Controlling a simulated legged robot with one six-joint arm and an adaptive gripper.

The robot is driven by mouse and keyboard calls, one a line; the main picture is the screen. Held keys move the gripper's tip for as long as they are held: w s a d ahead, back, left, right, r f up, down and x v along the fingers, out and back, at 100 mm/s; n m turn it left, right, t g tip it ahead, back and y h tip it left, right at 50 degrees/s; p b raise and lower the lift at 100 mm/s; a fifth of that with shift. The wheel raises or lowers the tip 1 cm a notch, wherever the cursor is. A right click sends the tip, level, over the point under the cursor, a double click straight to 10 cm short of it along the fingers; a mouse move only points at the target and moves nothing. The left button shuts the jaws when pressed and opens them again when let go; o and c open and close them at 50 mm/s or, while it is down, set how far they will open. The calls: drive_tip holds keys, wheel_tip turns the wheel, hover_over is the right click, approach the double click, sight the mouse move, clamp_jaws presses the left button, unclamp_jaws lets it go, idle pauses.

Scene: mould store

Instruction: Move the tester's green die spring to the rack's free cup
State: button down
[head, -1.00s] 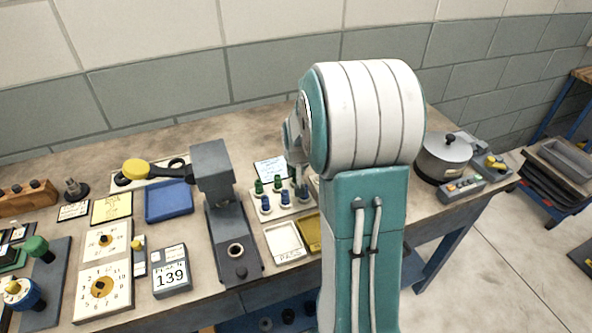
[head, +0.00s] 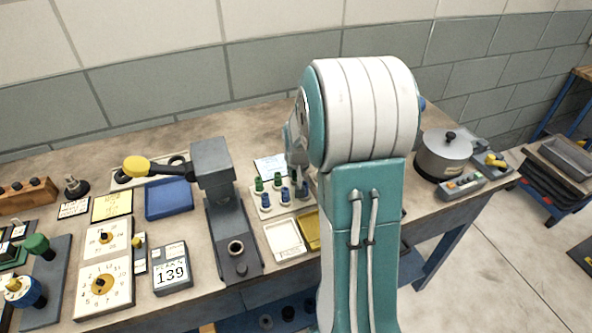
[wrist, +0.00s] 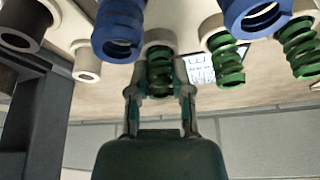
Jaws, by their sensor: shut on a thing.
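My gripper (wrist: 160,92) is shut on the green die spring (wrist: 160,72) in the wrist view, which looks at the rack upside down. The spring's far end is at a pale rack cup (wrist: 159,47); I cannot tell how deep it sits. In the head view the rack (head: 262,213) stands right of the tester (head: 226,215), with blue springs in front and green ones behind. My arm hides the held spring and the rack's back right there. The tester's round seat (head: 236,248) looks empty.
Beside the held spring are a green spring (wrist: 223,58) and a blue spring (wrist: 118,30), close to the fingers. A card (head: 271,166) lies behind the rack. A white tray (head: 285,240) and a yellow tray (head: 312,232) lie in front. A pot (head: 445,157) stands far right.

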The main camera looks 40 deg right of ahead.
drive_tip(key=shift+c, duration=2.2)
unclamp_jaws()
drive_tip(key=o, duration=0.4)
drive_tip(key=shift+r, duration=3.75)
